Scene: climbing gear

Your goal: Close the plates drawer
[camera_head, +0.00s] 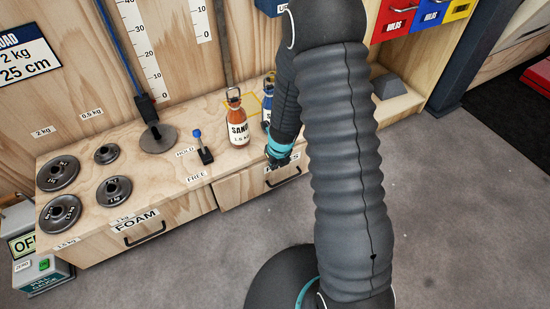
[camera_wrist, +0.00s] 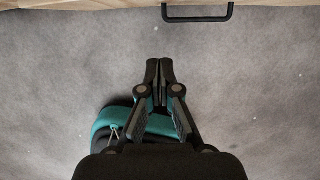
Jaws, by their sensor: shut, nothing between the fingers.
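The right-hand wooden drawer (camera_head: 240,188) under the bench has a label ending in S and partly hidden by my gripper, so I cannot read the whole word. I cannot tell how far it stands out. My gripper (camera_head: 279,161) is at this drawer's front in the head view, partly behind my arm. In the wrist view my gripper (camera_wrist: 159,72) has its fingers together, empty, over grey floor. A dark bar handle (camera_wrist: 197,14) on a wooden front lies ahead of the fingertips, slightly right and apart from them.
The FOAM drawer (camera_head: 150,236) is to the left. The bench top (camera_head: 185,140) carries several round weights, a small black lever (camera_head: 204,152) between HOLD and FREE labels, and an orange SAND bottle (camera_head: 237,122) close to my arm. Floor (camera_head: 440,200) in front is clear.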

